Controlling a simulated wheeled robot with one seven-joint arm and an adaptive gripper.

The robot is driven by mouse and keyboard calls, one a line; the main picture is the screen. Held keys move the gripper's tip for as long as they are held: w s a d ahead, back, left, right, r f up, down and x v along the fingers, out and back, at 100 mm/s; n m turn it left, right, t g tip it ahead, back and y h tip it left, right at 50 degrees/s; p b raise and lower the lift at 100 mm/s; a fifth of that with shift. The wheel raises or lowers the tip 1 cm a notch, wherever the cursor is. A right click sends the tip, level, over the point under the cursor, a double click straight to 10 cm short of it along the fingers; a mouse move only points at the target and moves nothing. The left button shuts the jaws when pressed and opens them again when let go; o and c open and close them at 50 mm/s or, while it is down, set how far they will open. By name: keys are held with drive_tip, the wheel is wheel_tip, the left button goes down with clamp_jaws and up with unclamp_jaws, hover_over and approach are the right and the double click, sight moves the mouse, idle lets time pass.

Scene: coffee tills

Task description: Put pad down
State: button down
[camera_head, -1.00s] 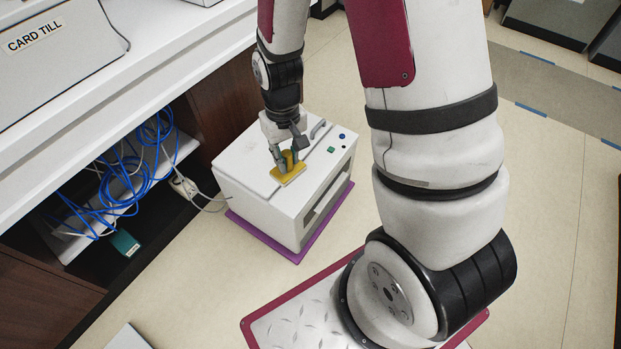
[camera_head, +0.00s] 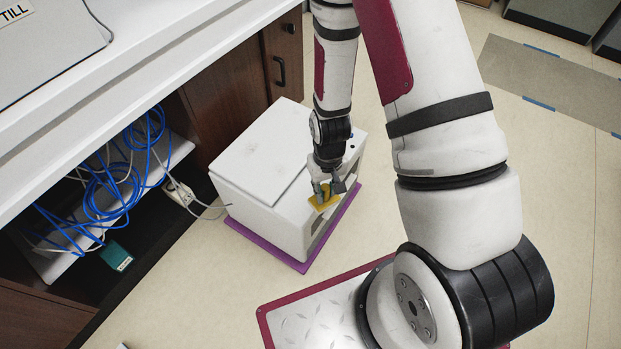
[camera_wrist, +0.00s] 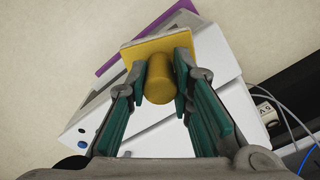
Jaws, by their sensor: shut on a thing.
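The pad is a yellow square plate with a round yellow knob. My gripper (camera_head: 326,188) is shut on the knob of the pad (camera_head: 322,203), in front of the near right edge of the white box-shaped machine (camera_head: 262,150) in the head view. In the wrist view, the two teal-lined fingers of my gripper (camera_wrist: 164,80) pinch the knob, and the pad (camera_wrist: 158,47) lies beyond them over the machine's edge. I cannot tell whether the pad touches the machine. The machine stands on a purple mat (camera_head: 262,252).
A white counter (camera_head: 140,70) with a dark wooden cabinet runs along the left. A cord runs from a white socket block (camera_head: 180,192) towards the machine.

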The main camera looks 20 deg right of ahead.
drive_tip(key=shift+w+a+f+b, duration=0.2)
drive_tip(key=shift+w+f+b, duration=0.45)
drive_tip(key=shift+w, duration=0.7)
drive_tip(key=shift+w+a+f+b, duration=0.25)
drive_tip(key=shift+w+f+b, duration=0.4)
drive_tip(key=shift+w, duration=0.7)
drive_tip(key=shift+w+a+f+b, duration=0.2)
drive_tip(key=shift+w+f+b, duration=0.2)
drive_tip(key=shift+w+f, duration=0.7)
drive_tip(key=shift+w+r, duration=0.15)
drive_tip(key=shift+w, duration=0.1)
drive_tip(key=c, duration=1.4)
unclamp_jaws()
drive_tip(key=shift+r, duration=0.1)
wheel_tip(320, 180, up, 12)
drive_tip(key=p, duration=0.4)
drive_tip(key=shift+r+p, duration=0.15)
drive_tip(key=shift+p, duration=0.2)
